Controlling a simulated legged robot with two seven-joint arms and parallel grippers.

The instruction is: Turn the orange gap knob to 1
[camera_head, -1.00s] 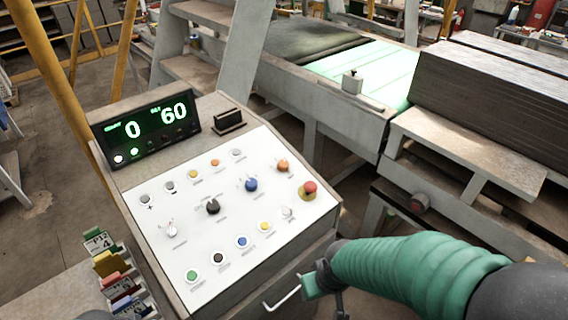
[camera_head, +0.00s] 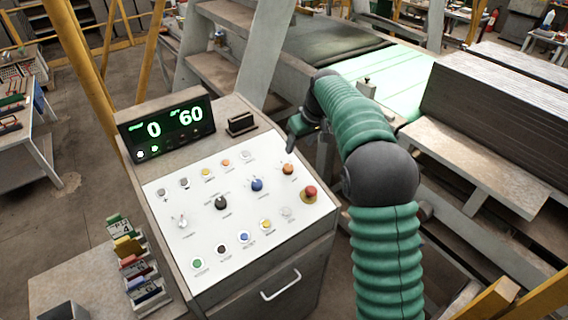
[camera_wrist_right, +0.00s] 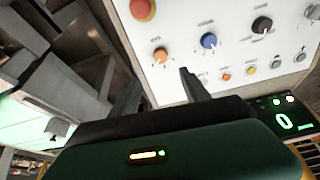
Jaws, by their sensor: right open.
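The orange knob (camera_head: 288,168) is at the upper right of the white control panel (camera_head: 205,262), right of a blue knob (camera_head: 256,184). In the right wrist view the orange knob (camera_wrist_right: 160,55) is left of the blue knob (camera_wrist_right: 209,41); its exact setting is too small to read. My right gripper (camera_head: 292,142) is open and empty, just beyond the panel's upper right edge, apart from the orange knob. In the wrist view one dark finger of it (camera_wrist_right: 186,75) shows near the orange and blue knobs. My left gripper is not in view.
A red mushroom button (camera_head: 310,192) sits close to the orange knob. A black knob (camera_head: 221,202) and several small buttons share the panel. A display (camera_head: 168,128) reads 0 and 60. A conveyor (camera_head: 400,75) and stacked boards (camera_head: 490,95) stand behind right.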

